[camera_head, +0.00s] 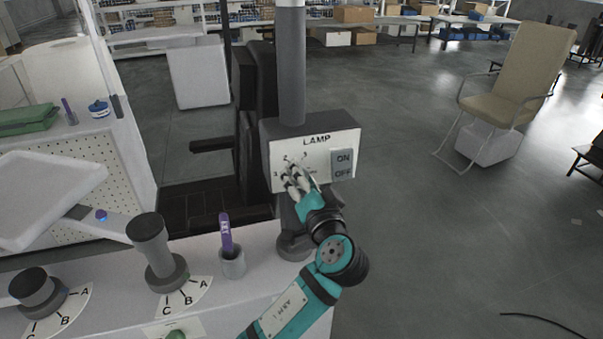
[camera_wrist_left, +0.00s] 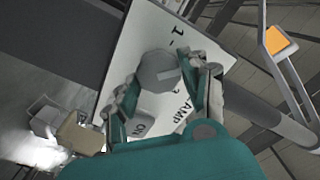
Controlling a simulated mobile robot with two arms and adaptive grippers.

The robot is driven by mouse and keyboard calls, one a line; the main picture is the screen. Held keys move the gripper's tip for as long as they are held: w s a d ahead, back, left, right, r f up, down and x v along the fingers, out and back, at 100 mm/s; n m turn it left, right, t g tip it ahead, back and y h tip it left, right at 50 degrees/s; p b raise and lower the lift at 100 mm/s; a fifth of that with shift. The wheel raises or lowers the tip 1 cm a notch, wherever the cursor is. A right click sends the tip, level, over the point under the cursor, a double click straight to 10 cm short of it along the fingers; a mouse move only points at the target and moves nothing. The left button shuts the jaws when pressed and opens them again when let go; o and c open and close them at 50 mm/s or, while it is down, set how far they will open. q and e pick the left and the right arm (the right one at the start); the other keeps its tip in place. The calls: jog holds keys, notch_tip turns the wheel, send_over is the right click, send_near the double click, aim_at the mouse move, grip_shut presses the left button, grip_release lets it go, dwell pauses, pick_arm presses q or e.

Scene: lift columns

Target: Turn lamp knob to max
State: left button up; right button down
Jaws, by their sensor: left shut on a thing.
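The lamp box (camera_head: 331,138) is a grey box with a white panel marked LAMP, on a grey pole. Its ON/OFF switch (camera_head: 343,164) is at the right of the panel. In the left wrist view the round grey lamp knob (camera_wrist_left: 158,70) lies between my fingers, with a pale pointer line on its face. My left gripper (camera_head: 295,180) is shut on the knob. It also shows in the left wrist view (camera_wrist_left: 162,82), one finger on each side of the knob. In the head view the fingers hide most of the knob and part of the number scale.
A white bench (camera_head: 215,300) in front carries two grey dials with A, B, C scales and a cup (camera_head: 232,263) with a purple object. A beige chair (camera_head: 517,85) stands at the right. The floor between lamp and chair is clear.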

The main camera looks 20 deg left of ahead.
pick_arm(q)
jog(key=m+p, duration=0.3)
jog(key=m, duration=0.6)
jog(key=m+p, duration=0.4)
jog(key=m, duration=0.5)
jog(key=m+p, duration=0.3)
jog(key=m, duration=0.5)
jog(key=shift+s+a+f+m, duration=0.1)
jog(key=shift+a+f+m, duration=0.05)
jog(key=shift+f+m, duration=0.25)
jog(key=o, duration=1.1)
jog(key=v, duration=1.2)
